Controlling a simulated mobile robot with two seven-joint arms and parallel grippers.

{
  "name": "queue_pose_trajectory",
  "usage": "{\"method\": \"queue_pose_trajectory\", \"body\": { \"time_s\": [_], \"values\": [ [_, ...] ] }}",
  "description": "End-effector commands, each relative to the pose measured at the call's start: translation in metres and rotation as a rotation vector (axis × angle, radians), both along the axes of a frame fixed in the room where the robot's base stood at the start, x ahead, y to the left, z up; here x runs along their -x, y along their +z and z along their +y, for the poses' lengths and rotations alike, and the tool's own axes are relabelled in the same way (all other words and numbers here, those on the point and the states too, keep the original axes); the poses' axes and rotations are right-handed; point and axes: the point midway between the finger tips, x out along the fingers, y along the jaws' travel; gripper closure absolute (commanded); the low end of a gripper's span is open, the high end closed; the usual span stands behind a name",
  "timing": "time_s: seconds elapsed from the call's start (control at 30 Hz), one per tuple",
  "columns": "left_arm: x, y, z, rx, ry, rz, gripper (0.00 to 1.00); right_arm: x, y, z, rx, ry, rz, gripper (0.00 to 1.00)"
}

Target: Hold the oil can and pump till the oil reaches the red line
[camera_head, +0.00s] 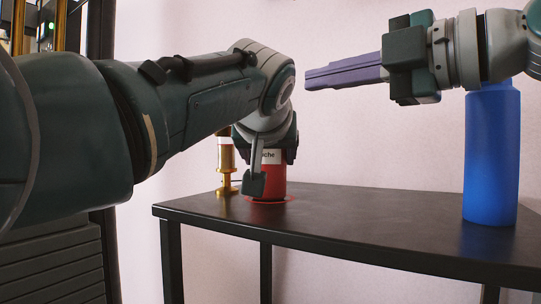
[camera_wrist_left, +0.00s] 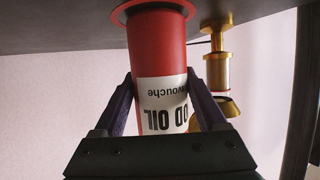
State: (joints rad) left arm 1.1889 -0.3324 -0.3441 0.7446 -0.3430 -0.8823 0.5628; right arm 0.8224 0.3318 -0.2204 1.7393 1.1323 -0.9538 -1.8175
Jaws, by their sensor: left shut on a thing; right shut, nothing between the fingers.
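The red oil can (camera_head: 273,184) stands upright on the dark table, partly hidden behind my left arm. In the left wrist view, which is upside down, the can (camera_wrist_left: 158,55) shows a white label with "OIL" on it. My left gripper (camera_wrist_left: 163,100) is shut on the can, one finger on each side. A small brass vessel (camera_head: 226,174) stands just left of the can; it also shows in the left wrist view (camera_wrist_left: 218,72). I cannot make out the oil level. My right gripper (camera_head: 309,78) is shut and empty, above and right of the can.
A tall blue bottle (camera_head: 491,155) stands on the right of the table (camera_head: 370,222), below my right wrist. The table between can and bottle is clear. A dark rack (camera_head: 55,265) is at the left, and a pale wall is behind.

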Motion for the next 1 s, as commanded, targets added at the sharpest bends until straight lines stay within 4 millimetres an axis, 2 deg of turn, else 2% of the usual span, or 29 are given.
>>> {"method": "queue_pose_trajectory", "body": {
  "time_s": [0.17,0.2,0.4,0.77,1.0],
  "values": [
    [0.000,-0.002,-0.001,0.001,-0.001,0.004,1.00,0.000,0.000,0.000,0.000,0.000,0.000,1.00],
    [0.000,-0.002,-0.001,0.001,-0.001,0.004,0.24,0.000,0.000,0.000,0.000,0.000,0.000,1.00],
    [0.000,-0.001,0.000,0.001,-0.001,0.003,0.01,0.000,0.000,0.000,0.000,0.000,0.000,1.00],
    [0.002,0.000,0.000,0.000,-0.001,0.000,0.00,0.000,0.000,0.000,0.000,0.000,0.000,1.00],
    [0.018,0.007,0.000,0.003,-0.001,-0.001,0.00,0.000,0.000,0.000,0.000,0.000,0.000,1.00]
  ]
}}
